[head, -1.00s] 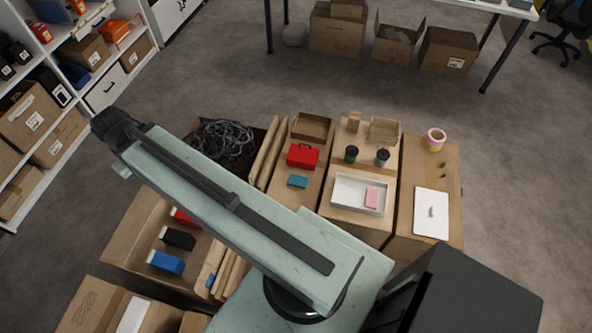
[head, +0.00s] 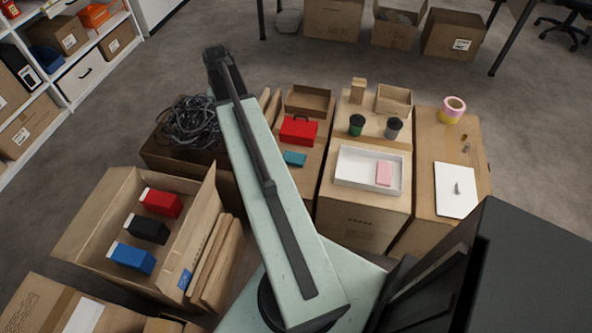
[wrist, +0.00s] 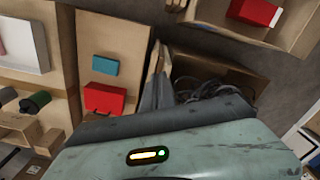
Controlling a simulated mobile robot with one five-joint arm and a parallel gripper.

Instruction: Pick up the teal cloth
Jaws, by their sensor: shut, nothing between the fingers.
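The teal cloth (head: 294,158) is a small, flat rectangle on a cardboard carton top, just in front of a red toolbox (head: 298,130). In the head view it lies right of my arm, near its pale green link and uncovered. It also shows in the wrist view (wrist: 104,66), left of centre, above the toolbox (wrist: 104,99). My arm's pale green link fills the bottom of the wrist view. Nothing is seen touching the cloth.
Right of the cloth is a white tray (head: 352,184) holding a pink block (head: 384,174). Dark cables (head: 190,122) fill a box left of my arm. An open carton (head: 96,222) holds red, black and blue items. An empty open box (head: 310,101) stands behind the toolbox.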

